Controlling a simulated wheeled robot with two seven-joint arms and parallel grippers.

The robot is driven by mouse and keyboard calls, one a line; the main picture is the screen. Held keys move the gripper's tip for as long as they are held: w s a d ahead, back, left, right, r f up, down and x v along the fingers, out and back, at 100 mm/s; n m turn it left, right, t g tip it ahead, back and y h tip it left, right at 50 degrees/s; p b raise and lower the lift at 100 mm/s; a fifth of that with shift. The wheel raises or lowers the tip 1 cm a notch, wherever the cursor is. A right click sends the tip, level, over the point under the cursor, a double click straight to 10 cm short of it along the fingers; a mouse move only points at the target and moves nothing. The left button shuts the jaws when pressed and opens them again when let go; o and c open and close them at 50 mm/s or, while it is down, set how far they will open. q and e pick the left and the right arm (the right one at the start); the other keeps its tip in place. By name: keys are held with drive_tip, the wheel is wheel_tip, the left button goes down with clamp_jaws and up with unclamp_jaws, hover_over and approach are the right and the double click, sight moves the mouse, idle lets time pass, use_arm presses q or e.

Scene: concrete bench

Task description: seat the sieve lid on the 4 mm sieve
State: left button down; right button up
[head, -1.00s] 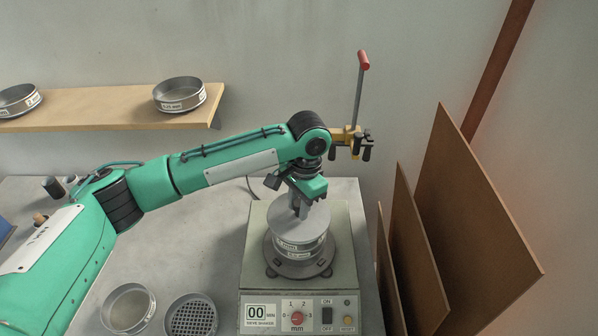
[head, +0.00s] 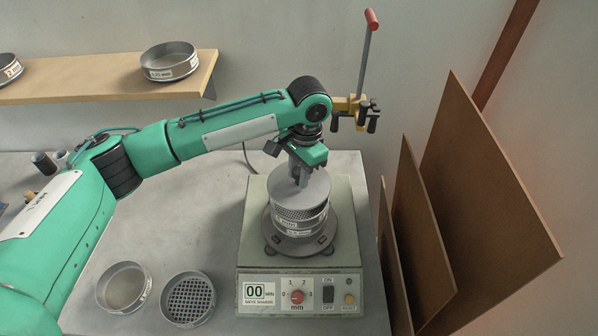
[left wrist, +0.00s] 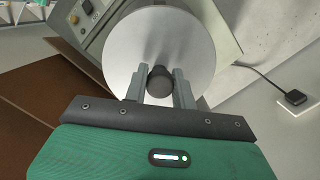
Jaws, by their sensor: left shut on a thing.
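My left gripper (head: 300,182) is shut on the dark knob (left wrist: 160,80) of the sieve lid, with one finger on each side of it. The lid (head: 314,191) is a flat grey disc; it also fills the middle of the left wrist view (left wrist: 135,45). It is above the top sieve (head: 317,219) of the stack. Mesh shows below the lid's front edge, so the lid is apart from the rim there. The label on this sieve is too small to read surely. The stack stands on the sieve shaker (head: 257,243). My right gripper is not in view.
A fine-mesh sieve (head: 124,288) and a coarse-holed sieve (head: 188,298) lie on the bench at front left. A shelf (head: 120,85) holds two more sieves. Brown boards (head: 480,200) lean to the right. A yellow clamp with a red-tipped lever (head: 368,60) stands behind the wrist.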

use_arm(q)
drive_tip(key=shift+s+f, duration=0.1)
drive_tip(key=shift+f, duration=0.3)
drive_tip(key=shift+f+b, duration=0.4)
drive_tip(key=shift+b, duration=0.35)
drive_tip(key=shift+f, duration=0.6)
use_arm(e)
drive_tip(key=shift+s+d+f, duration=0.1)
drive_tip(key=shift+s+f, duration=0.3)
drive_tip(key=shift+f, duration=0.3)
use_arm(q)
drive_tip(key=shift+p, duration=0.35)
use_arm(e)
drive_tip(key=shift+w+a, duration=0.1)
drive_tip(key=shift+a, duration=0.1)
use_arm(q)
drive_tip(key=shift+p, duration=0.5)
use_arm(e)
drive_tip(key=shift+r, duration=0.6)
use_arm(q)
drive_tip(key=shift+f, duration=0.1)
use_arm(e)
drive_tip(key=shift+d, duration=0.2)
use_arm(q)
drive_tip(key=shift+f, duration=0.5)
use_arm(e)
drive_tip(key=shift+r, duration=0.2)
